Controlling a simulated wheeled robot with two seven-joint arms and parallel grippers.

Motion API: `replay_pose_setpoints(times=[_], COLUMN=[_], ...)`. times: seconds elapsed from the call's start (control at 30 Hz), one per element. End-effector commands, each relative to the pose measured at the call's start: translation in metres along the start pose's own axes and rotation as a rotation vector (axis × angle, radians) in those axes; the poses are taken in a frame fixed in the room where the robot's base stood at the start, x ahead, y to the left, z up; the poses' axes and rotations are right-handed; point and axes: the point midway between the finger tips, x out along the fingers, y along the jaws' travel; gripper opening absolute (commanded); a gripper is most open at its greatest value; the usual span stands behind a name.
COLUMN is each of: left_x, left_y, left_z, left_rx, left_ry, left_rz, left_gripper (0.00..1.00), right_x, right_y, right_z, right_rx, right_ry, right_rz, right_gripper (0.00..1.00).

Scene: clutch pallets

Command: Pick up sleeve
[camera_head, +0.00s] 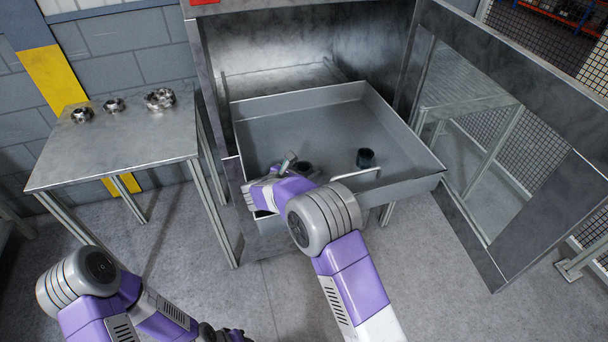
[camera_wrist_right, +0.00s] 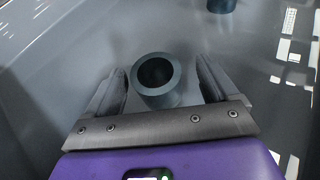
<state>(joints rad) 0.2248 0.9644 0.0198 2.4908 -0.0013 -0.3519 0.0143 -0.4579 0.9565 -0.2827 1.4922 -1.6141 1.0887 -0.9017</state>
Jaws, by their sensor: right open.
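A dark grey hollow sleeve (camera_wrist_right: 157,76) stands between the two fingers of my right gripper (camera_wrist_right: 160,82) in the right wrist view, its round opening facing the camera. The fingers are open on both sides of it, and I cannot tell whether either touches it. In the head view this sleeve (camera_head: 304,168) is partly hidden beside my right gripper (camera_head: 288,162), low in the grey drawer (camera_head: 250,125). A second dark sleeve (camera_head: 365,158) stands farther right in the drawer; it also shows at the top of the wrist view (camera_wrist_right: 222,4). My left gripper (camera_head: 222,334) is cut off at the bottom edge.
The drawer's walls and front handle (camera_head: 357,173) are close to my right arm. An open cabinet door (camera_head: 500,130) stands at the right. A metal table (camera_head: 125,140) at the left holds several shiny metal parts (camera_head: 160,98). The drawer's back floor is clear.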

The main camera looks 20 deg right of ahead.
Motion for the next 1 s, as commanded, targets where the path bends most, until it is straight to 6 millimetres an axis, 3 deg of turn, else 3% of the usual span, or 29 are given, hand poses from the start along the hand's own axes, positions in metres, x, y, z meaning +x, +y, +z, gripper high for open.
replay_pose_setpoints(times=[0.17, 0.4, 0.87, 1.0], left_x=[0.005, 0.004, 0.004, 0.004], left_y=[-0.002, -0.002, -0.002, -0.002], left_z=[0.0, 0.0, 0.0, 0.0], left_rx=[0.0, 0.0, 0.0, 0.0], left_ry=[0.0, 0.0, 0.0, 0.0], left_rz=[0.0, 0.0, 0.0, 0.0], left_gripper=[0.38, 0.38, 0.38, 0.38], right_x=[0.026, 0.027, 0.027, 0.027], right_y=[0.0, 0.0, 0.0, 0.0], right_z=[-0.001, 0.0, 0.0, 0.001], right_rx=[-0.001, -0.001, -0.002, 0.0], right_ry=[0.0, -0.001, -0.001, -0.003], right_rz=[-0.001, 0.0, -0.001, -0.001], right_gripper=[0.87, 0.85, 0.15, 0.12])
